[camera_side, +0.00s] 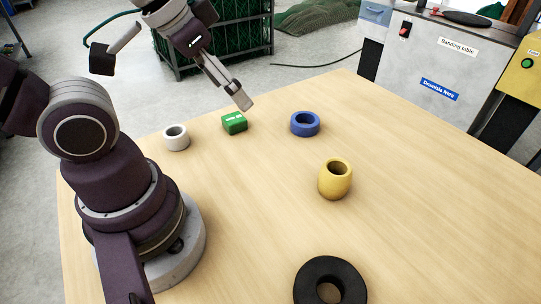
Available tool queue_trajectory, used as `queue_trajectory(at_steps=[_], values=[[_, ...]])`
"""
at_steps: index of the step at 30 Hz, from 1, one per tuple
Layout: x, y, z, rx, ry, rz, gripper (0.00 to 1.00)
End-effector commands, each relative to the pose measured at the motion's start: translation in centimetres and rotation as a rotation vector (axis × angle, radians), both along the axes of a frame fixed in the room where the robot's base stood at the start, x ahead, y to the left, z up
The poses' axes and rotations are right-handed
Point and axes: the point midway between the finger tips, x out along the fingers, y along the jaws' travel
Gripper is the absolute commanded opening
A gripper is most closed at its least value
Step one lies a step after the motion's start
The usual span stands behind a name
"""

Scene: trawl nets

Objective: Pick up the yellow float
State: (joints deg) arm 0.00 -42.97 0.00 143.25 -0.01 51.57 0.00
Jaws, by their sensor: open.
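The yellow float (335,187) is a short, rounded cylinder with a hole in its top. It stands upright on the right half of the wooden table (410,200), with nothing touching it. My gripper (171,79) is at the upper left, above the table's far left part, with its two fingers spread wide and nothing between them. It is well apart from the float, which lies to its lower right. The float is in full view.
A white ring (176,143), a green block (234,124) and a blue ring (305,129) stand along the far side. A large black ring (304,285) lies at the front edge of view. The table right of the float is clear. A grey banding table (435,75) stands beyond.

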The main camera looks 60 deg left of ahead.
Motion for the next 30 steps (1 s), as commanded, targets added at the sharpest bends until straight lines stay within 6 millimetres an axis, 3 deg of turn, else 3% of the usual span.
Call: queue_trajectory(at_steps=[1, 5, 14, 17, 23, 26, 30], values=[[0.0, 0.0, 0.0, 0.0, 0.0, 0.0, 0.79], [0.0, 0.0, 0.0, 0.0, 0.0, 0.0, 0.94], [0.1, 0.0, 0.0, 0.001, 0.002, -0.005, 0.94], [1.0, -0.3, 0.4, 0.025, 0.034, -0.073, 0.94], [6.6, -2.3, 0.7, 0.145, 0.188, -0.466, 0.94], [9.9, -3.6, -0.9, 0.202, 0.268, -0.703, 0.94], [13.5, -5.6, -4.8, 0.262, 0.366, -1.028, 0.94]])
